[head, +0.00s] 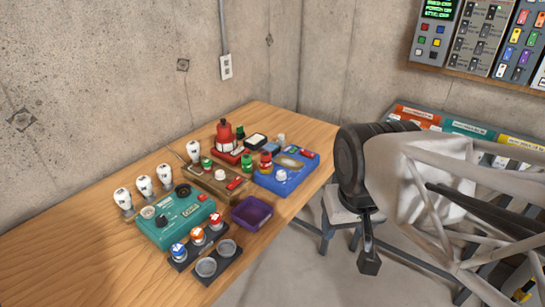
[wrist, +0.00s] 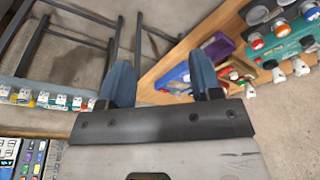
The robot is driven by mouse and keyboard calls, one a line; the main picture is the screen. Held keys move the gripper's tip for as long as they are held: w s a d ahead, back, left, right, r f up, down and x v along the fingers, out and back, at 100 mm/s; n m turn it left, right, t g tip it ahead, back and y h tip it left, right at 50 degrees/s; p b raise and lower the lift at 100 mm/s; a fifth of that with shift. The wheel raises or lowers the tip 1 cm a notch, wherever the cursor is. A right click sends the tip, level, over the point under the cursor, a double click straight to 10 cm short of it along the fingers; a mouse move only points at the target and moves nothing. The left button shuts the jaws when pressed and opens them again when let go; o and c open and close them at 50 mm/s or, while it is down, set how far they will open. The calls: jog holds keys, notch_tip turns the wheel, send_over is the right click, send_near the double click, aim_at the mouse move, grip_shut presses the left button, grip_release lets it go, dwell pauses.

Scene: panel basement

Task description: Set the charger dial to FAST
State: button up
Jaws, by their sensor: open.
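A teal box (head: 172,228) with knobs on its top stands on the wooden bench in the head view and looks like the charger. A black round knob (head: 182,190) is at its back, and a smaller dark knob (head: 162,221) is nearer its left side. The markings are too small to read, so I cannot tell the dial's setting. The teal box also shows at the upper right of the wrist view (wrist: 286,47). My gripper (wrist: 162,82) is open and empty, with its two blue fingers apart. It is off the bench's right side, well away from the box.
White bulbs (head: 145,187) line the box's back left. Colored buttons (head: 197,236) and grey cups (head: 207,267) stand in front. A stool (head: 340,213) is beside the bench.

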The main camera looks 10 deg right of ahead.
jog(key=w, duration=0.1)
jog(key=n+g, duration=0.3)
jog(key=n, duration=1)
send_over(281, 172)
jog(key=f, duration=1)
jog(key=shift+s+d, duration=0.1)
jog(key=shift+s, duration=0.3)
jog(key=shift+w+f, duration=0.2)
jog(key=shift+w, duration=0.15)
jog(key=shift+f, duration=0.1)
jog(key=shift+f, duration=3.8)
jog(key=c, duration=0.9)
